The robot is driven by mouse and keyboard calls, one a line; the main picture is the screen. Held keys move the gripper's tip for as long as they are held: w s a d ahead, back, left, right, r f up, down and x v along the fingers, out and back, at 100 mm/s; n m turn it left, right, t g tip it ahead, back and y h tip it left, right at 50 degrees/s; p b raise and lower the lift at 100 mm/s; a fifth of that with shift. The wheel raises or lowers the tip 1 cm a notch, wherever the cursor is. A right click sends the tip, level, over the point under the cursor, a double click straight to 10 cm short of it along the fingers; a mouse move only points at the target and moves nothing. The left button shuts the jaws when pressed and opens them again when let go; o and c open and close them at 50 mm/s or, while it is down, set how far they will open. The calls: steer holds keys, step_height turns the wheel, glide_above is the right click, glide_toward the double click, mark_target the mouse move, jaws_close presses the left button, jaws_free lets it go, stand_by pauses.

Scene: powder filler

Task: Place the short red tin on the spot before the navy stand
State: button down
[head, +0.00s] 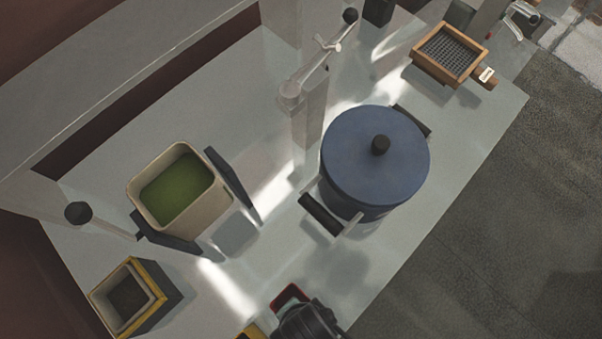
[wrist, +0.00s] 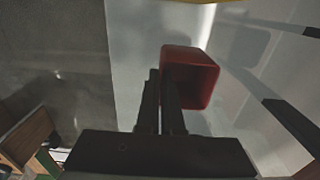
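The short red tin (head: 288,296) is at the bottom of the head view, partly hidden by my gripper (head: 308,318). In the wrist view the tin (wrist: 192,77) is just beyond the fingertips of my gripper (wrist: 161,80). The two fingers are close together at the tin's left wall, one overlapping the red side and one just outside it; they look shut on that wall. Whether the tin touches the table cannot be told. A navy stand (head: 233,183) with dark upright plates is at left centre, around a cream tin with green contents (head: 193,205).
A large blue lidded pot (head: 375,155) with dark handles stands right of centre. A small yellow-and-cream box (head: 124,298) is at the lower left; a yellow piece (head: 251,331) lies beside the red tin. A wooden sieve (head: 450,52) is at the far right. The table between stand and pot is clear.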

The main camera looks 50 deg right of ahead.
steer(key=w+p, duration=0.1)
steer(key=w, duration=0.4)
steer(key=w+f+p, duration=0.1)
steer(key=w+p, duration=0.1)
steer(key=w, duration=0.4)
steer(key=w+f+p, duration=0.1)
steer(key=w+p, duration=0.1)
steer(key=w, duration=0.4)
steer(key=shift+w+d+f, duration=0.1)
steer(key=shift+w+f, duration=0.05)
steer(key=shift+w, duration=0.1)
steer(key=shift+f, duration=0.55)
steer(key=shift+f, duration=0.2)
steer(key=c, duration=1.1)
jaws_free()
steer(key=shift+r, duration=0.15)
